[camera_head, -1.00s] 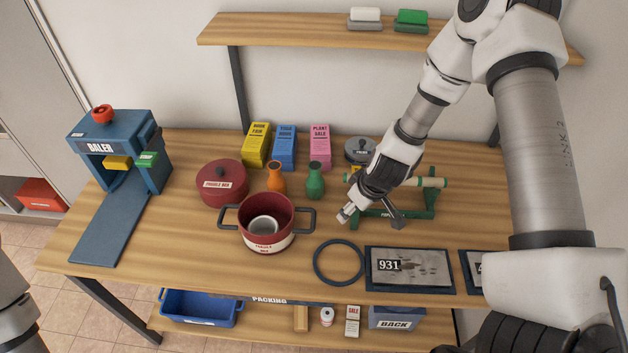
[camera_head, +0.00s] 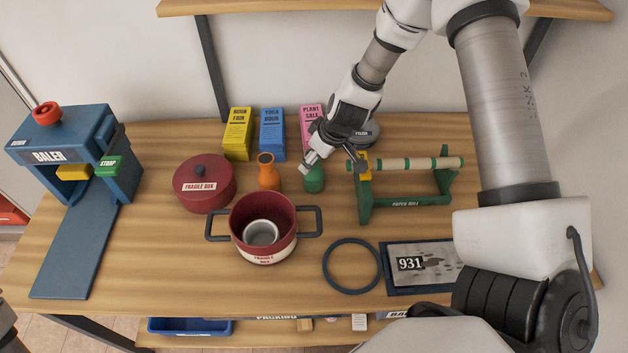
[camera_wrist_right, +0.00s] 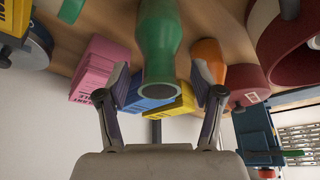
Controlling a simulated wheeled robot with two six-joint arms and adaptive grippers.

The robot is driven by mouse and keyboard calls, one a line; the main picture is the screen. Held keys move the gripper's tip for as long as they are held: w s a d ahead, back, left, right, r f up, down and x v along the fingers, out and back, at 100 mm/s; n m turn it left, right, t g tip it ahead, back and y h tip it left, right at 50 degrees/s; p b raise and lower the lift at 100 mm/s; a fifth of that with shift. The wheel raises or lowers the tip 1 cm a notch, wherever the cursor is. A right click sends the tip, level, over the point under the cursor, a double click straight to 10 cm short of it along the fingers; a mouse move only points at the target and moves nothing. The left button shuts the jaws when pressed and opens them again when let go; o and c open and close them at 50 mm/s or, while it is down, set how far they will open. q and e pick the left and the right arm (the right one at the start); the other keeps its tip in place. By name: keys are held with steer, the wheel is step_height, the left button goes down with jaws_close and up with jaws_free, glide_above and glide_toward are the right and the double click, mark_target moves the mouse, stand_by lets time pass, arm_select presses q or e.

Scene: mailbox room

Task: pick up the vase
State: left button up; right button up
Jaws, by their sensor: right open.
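Two vases stand on the wooden table. The green vase (camera_head: 314,181) is partly hidden by my right gripper (camera_head: 312,160) in the head view. The orange vase (camera_head: 268,173) stands just to its left. In the right wrist view the scene appears upside down. There the green vase (camera_wrist_right: 160,42) lies in line between the spread fingers of my right gripper (camera_wrist_right: 161,82), with its round mouth toward the camera. The orange vase (camera_wrist_right: 208,57) is beside it, past one finger. My right gripper is open and holds nothing. My left gripper is out of view.
A red pot (camera_head: 262,228) and its lidded neighbour (camera_head: 204,183) stand to the left. A green paper-roll stand (camera_head: 405,200) is close on the right. Yellow (camera_head: 238,134), blue (camera_head: 271,134) and pink (camera_head: 311,118) boxes stand behind. A dark ring (camera_head: 352,288) lies in front.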

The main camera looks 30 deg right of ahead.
steer(key=shift+w+a+f, duration=0.1)
steer(key=shift+w+f, duration=0.5)
steer(key=shift+f, duration=0.2)
steer(key=shift+w+r, duration=0.1)
steer(key=shift+s+r, duration=0.35)
steer(key=shift+s, duration=0.15)
steer(key=shift+c, duration=1.3)
steer(key=shift+s+r, duration=0.1)
steer(key=shift+s, duration=0.05)
steer(key=c, duration=0.6)
jaws_close()
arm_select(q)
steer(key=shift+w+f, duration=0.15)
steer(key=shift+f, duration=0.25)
